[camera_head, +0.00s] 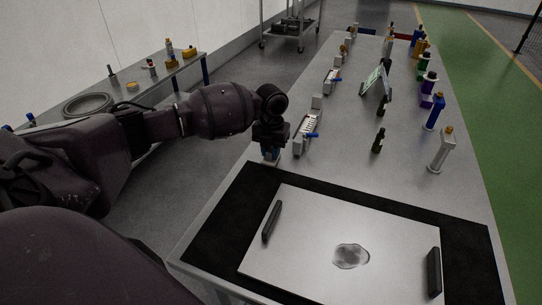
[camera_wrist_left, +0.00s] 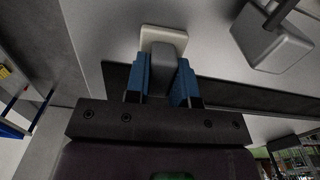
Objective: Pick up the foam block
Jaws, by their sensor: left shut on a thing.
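My left gripper (camera_head: 270,154) points down over the near left part of the grey table, just beyond the black mat. In the left wrist view its blue fingers (camera_wrist_left: 165,80) are shut on a grey block (camera_wrist_left: 168,60), which I take to be the foam block. A pale cream square piece (camera_wrist_left: 163,36) shows at the block's far end. In the head view the gripper mostly hides it, and only a small pale bit shows below the fingers. I cannot tell whether it touches the table. My right gripper is not in view.
A pale plate with two dark handles (camera_head: 310,246) lies on the black mat (camera_head: 232,215). A small dark bottle (camera_head: 378,141), a tilted sign (camera_head: 376,82) and a white rack (camera_head: 306,132) stand on the table. Coloured items line its right edge.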

